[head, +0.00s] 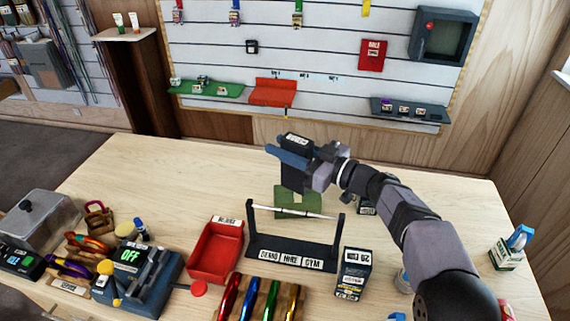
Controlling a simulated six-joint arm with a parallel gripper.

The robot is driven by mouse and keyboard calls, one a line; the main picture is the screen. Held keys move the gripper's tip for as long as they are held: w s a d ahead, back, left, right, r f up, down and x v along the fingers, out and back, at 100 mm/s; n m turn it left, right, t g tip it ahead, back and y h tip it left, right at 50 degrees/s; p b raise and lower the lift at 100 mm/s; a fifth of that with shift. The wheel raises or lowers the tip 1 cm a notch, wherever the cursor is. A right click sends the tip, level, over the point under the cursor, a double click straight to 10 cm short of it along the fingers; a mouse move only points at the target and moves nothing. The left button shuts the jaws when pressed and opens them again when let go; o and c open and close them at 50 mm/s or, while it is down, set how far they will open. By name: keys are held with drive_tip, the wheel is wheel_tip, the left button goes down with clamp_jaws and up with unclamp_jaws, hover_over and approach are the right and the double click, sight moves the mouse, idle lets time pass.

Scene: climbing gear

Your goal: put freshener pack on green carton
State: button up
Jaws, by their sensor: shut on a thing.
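My gripper (291,158) is near the middle of the table, raised above it, with the arm reaching in from the right. It is shut on a dark pack (292,180), which I take to be the freshener pack. The pack hangs upright, with its top showing above the fingers and its lower part below them. A green object (298,203), apparently the green carton, is on the table below the pack and behind the black stand. The stand's rod and the pack hide parts of it. I cannot tell the exact gap between pack and carton.
The black stand (291,252) with its raised rod is just in front of the green object. A red tray (216,252), a dark box (353,274) and several coloured carabiners (252,300) are nearer. A green-and-white box (506,256) is far right. The back left tabletop is clear.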

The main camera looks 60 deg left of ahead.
sight(292, 178)
drive_tip(key=shift+f+p, duration=0.6)
drive_tip(key=shift+f, duration=1.8)
drive_tip(key=shift+f, duration=0.2)
drive_tip(key=o, duration=1.1)
